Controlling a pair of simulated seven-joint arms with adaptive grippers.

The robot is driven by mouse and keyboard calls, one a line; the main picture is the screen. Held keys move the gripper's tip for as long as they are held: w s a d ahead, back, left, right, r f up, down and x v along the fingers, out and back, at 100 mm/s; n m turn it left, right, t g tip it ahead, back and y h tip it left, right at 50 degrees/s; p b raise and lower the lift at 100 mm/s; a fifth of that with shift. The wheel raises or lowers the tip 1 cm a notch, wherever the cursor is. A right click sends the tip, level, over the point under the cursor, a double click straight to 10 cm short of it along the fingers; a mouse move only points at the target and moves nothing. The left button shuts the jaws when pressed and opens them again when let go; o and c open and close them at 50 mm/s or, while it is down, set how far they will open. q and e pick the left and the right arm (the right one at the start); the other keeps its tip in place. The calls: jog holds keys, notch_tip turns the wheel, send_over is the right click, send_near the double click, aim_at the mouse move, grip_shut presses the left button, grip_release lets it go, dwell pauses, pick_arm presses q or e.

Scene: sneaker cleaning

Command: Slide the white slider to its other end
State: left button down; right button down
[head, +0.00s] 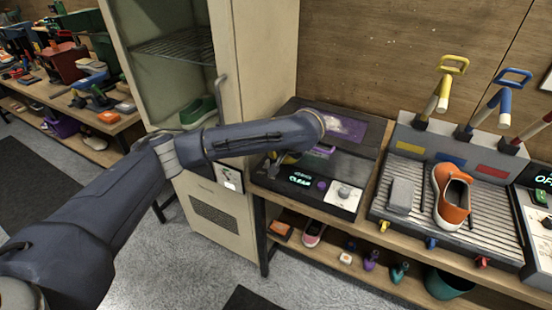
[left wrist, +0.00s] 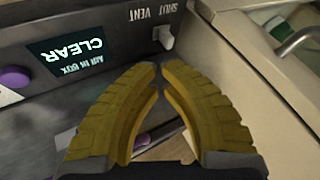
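The white slider (left wrist: 166,38) shows in the left wrist view as a small white tab on the front of a dark panel, beside the words SHUT and VENT. I cannot make out the slider in the head view, where my arm and gripper cover that end of the panel. My left gripper (head: 274,168) is at the left end of the dark machine (head: 330,192). In the left wrist view its yellow fingers (left wrist: 163,78) are brought together at the tips, with nothing visible between them. The tips are close to the slider, just below it in the picture. My right gripper is not in view.
A cream cabinet (head: 262,70) stands close on the left. A ribbed tray (head: 478,228) with an orange shoe (head: 453,205) is on the right.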

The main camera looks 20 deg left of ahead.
aim_at(268, 164)
pick_arm(q)
jog(key=shift+x, duration=2.9)
jog(key=shift+a, duration=0.1)
jog(key=shift+w+a, duration=0.15)
jog(key=shift+a, duration=0.45)
jog(key=shift+w+a, duration=0.15)
jog(key=shift+a, duration=0.45)
jog(key=shift+d, duration=0.1)
